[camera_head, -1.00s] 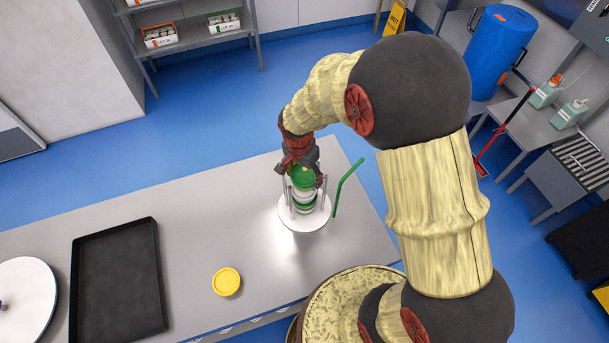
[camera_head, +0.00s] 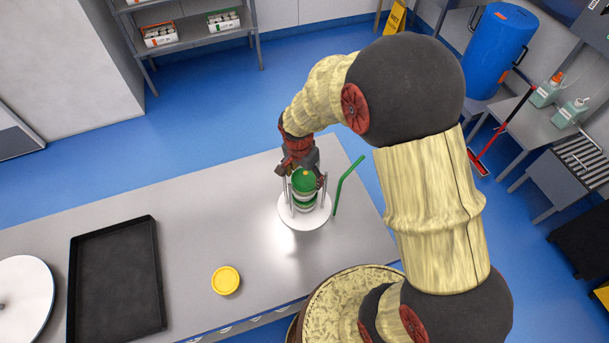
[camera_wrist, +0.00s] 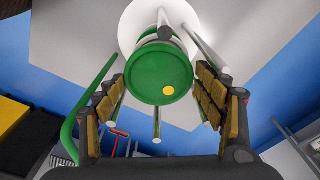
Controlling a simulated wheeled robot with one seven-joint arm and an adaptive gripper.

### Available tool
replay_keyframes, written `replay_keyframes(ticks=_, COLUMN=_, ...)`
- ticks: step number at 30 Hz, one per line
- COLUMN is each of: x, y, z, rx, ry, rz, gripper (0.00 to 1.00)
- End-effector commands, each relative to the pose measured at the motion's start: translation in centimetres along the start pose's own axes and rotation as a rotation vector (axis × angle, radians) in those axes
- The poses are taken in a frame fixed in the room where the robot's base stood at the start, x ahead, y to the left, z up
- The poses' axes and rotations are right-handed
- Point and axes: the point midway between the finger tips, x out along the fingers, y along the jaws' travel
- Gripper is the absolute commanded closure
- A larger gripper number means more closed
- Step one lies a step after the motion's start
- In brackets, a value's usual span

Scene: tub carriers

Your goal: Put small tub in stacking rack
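The stacking rack (camera_head: 290,220) has a round white base and upright posts, and stands at the right part of the grey table. A tub with a green lid (camera_head: 304,182) is between the posts, above white and green layers of a stack. The green lid, with a small yellow dot, fills the middle of the wrist view (camera_wrist: 160,75). My gripper (camera_head: 306,172) is above the rack with its fingers either side of the green lid. A yellow-lidded small round tub (camera_head: 227,281) stands apart on the table.
A bent green rod (camera_head: 347,187) rises beside the rack's right side. A black tray (camera_head: 116,278) and a white disc (camera_head: 25,300) lie on the table's left.

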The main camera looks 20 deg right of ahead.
Motion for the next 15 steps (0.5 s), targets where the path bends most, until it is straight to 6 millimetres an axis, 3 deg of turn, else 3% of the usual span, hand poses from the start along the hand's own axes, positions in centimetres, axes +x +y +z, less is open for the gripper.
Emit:
replay_keyframes(ticks=10, x=-0.1, y=0.0, z=0.0, rx=0.000, ry=0.000, rz=0.000, gripper=0.27)
replay_keyframes(ticks=15, x=-1.4, y=0.0, z=-0.2, rx=0.000, ry=0.000, rz=0.000, gripper=0.27)
